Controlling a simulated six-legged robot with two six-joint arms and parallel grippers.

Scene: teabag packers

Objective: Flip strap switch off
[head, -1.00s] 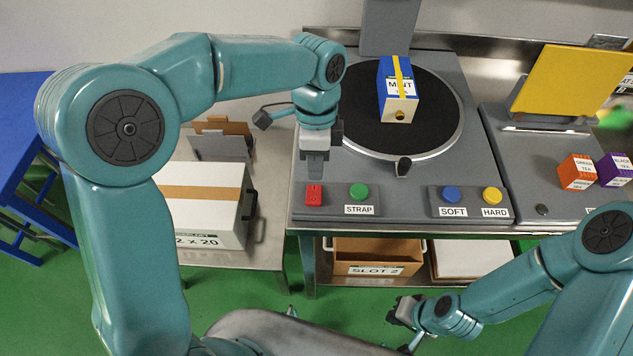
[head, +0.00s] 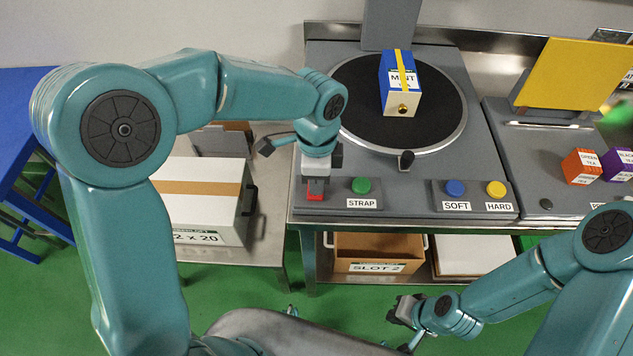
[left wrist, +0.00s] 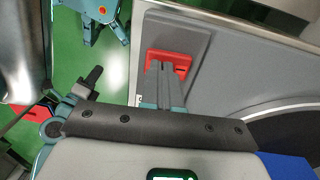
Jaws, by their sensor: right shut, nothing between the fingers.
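The red strap switch (head: 315,197) sits at the left end of the panel, beside a green button (head: 361,185) above the STRAP label (head: 361,203). My left gripper (head: 314,187) points down at the switch and partly covers it. In the left wrist view the red switch (left wrist: 180,57) shows around the fingertips (left wrist: 166,70). The fingers are close together; I cannot tell whether they grip the switch or only touch it. My right gripper (head: 402,311) is shut and empty, low in front of the bench.
A blue MINT box (head: 402,85) with a yellow strap stands on the black turntable (head: 440,115). Blue (head: 455,187) and yellow (head: 496,188) buttons sit to the right. A white carton (head: 197,200) stands left of the bench.

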